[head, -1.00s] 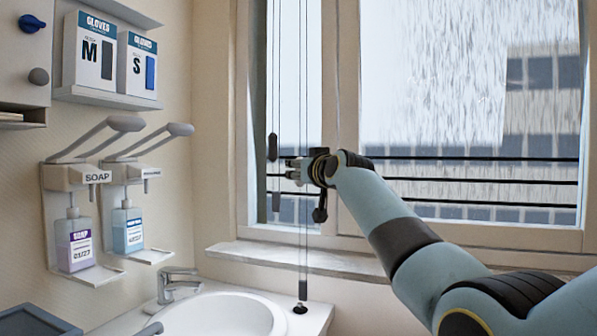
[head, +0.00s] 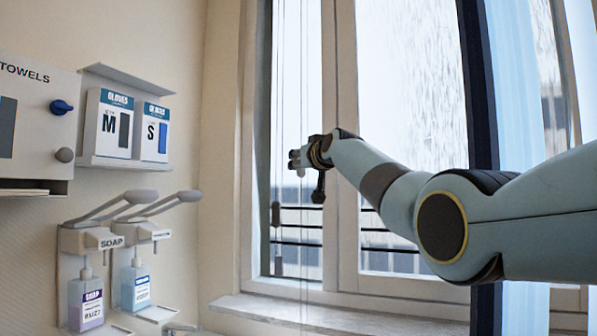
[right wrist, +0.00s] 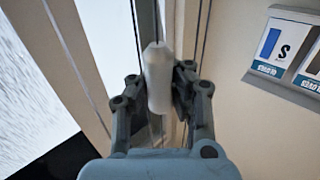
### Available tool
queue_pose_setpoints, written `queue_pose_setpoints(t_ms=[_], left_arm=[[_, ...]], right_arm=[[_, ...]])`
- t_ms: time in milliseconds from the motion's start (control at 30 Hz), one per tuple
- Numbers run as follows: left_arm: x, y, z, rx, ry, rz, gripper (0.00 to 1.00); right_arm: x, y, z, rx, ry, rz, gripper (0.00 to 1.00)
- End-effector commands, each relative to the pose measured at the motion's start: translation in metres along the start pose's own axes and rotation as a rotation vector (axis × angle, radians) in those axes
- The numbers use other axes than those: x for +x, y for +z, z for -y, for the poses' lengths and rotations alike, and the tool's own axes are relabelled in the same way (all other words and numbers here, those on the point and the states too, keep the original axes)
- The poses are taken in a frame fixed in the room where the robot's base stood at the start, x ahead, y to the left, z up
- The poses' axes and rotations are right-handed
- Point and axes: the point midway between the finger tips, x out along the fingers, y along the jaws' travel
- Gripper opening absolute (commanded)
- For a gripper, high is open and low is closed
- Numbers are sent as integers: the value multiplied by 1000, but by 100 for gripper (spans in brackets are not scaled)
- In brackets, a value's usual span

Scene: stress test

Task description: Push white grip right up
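The white grip (right wrist: 158,77) is a small pale cylinder on a cord at the window, seen in the right wrist view. It sits between the two fingers of my right gripper (right wrist: 158,92), which appear closed on it from both sides. A black grip (head: 275,213) hangs on another cord, lower and a little to the left. My left gripper is not in view.
Glove boxes (head: 135,128) sit on a wall shelf at the left. Soap dispensers (head: 108,238) are below them, and a towel box (head: 35,125) is at the far left. A window sill (head: 330,312) runs below. A curtain (head: 520,90) hangs at the right.

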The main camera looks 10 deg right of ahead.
Motion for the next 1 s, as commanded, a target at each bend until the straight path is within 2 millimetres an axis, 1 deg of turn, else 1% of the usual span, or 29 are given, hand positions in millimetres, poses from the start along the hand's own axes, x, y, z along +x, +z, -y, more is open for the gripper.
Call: queue_pose_setpoints(t_ms=[33,100,267,300,467,600,733,867,1000], left_arm=[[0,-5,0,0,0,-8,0],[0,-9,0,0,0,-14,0],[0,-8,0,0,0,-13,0],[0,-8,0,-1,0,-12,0],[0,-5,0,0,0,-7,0],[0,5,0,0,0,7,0],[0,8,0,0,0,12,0],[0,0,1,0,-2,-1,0],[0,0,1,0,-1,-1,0]], right_arm=[[0,-4,-1,0,1,-6,0],[0,-3,-1,0,1,-6,0],[0,-3,-1,0,1,-6,0],[0,-3,-1,0,1,-6,7],[0,-2,-1,0,1,-5,28],[0,-1,-1,0,1,-3,46],[0,-1,0,0,1,-2,47],[0,0,0,0,0,-1,47],[-4,0,0,1,0,-2,47]])
